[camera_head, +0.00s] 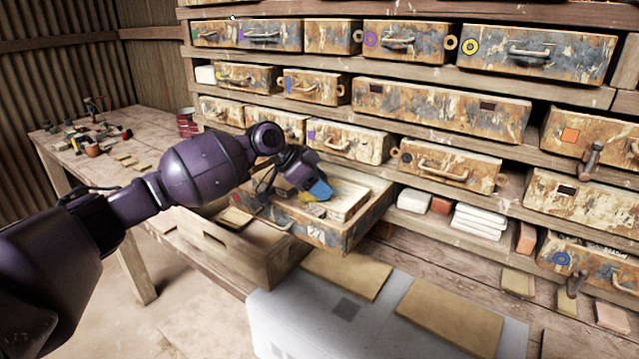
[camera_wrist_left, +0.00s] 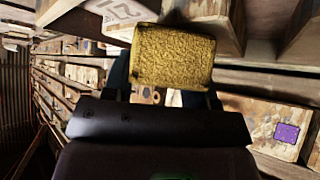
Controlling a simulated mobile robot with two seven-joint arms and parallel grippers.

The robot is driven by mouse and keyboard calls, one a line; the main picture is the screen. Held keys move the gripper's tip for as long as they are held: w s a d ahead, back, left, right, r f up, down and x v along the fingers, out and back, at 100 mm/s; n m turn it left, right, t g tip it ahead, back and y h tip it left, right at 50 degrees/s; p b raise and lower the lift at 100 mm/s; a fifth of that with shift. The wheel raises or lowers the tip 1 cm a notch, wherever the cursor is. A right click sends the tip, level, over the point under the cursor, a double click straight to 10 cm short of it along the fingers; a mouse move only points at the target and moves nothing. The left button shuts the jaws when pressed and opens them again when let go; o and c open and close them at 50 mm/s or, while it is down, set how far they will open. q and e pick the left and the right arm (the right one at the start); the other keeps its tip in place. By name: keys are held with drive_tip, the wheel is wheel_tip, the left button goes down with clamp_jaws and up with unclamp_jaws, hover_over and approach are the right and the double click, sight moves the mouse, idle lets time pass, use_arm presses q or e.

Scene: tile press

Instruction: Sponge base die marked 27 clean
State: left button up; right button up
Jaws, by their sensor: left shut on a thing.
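My left gripper (camera_head: 316,189) has blue fingers and is over an open drawer (camera_head: 325,236) pulled out from the shelf wall. It is shut on a yellow sponge (camera_wrist_left: 172,57), which fills the space between the fingertips in the left wrist view. In the head view only a small yellow edge of the sponge shows by the fingers. A pale, worn die (camera_head: 350,200) lies in the drawer, just right of the fingers. Dark digits show on a pale surface (camera_wrist_left: 122,10) beyond the sponge, partly cut off. I cannot tell whether the sponge touches the die. My right gripper is not in view.
Rusty, paint-worn drawers with handles and coloured marks fill the shelves behind. White blocks (camera_head: 478,222) and reddish blocks lie on the lower shelf, right of the open drawer. A wooden box (camera_head: 235,250) stands below left. A wooden table (camera_head: 140,150) with small clutter is at the left.

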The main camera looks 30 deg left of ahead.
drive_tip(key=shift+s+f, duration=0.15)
use_arm(q)
drive_tip(key=shift+f, duration=0.25)
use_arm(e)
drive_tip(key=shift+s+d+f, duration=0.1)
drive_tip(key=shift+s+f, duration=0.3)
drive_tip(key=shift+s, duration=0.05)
use_arm(q)
drive_tip(key=shift+f, duration=0.1)
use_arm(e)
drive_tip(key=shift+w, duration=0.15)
